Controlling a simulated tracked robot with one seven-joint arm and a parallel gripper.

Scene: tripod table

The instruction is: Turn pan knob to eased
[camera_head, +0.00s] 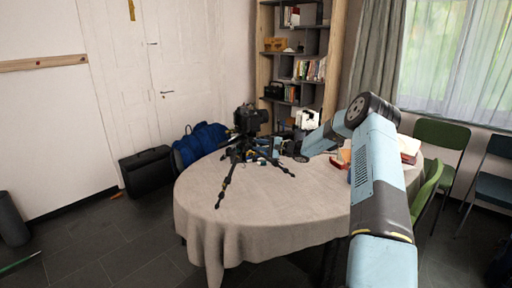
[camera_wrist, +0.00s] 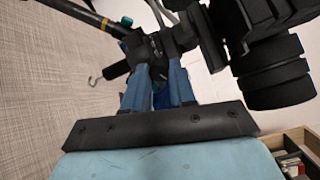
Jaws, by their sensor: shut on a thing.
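A black tripod (camera_head: 228,183) stands with its legs spread on the round table, with a black camera (camera_head: 250,118) on top. In the wrist view the camera's ribbed lens (camera_wrist: 275,80) is at the upper right and the dark tripod head (camera_wrist: 178,38) at the top centre. My gripper (camera_wrist: 157,66) has its two blue fingers shut on a small dark part at the tripod head, apparently the pan knob. The fingers mostly hide the knob, so its setting cannot be read.
The tablecloth (camera_head: 260,215) is bare at the front. A shelf (camera_head: 296,60) stands at the back, a blue bag (camera_head: 198,145) on the left, and green chairs (camera_head: 428,190) on the right.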

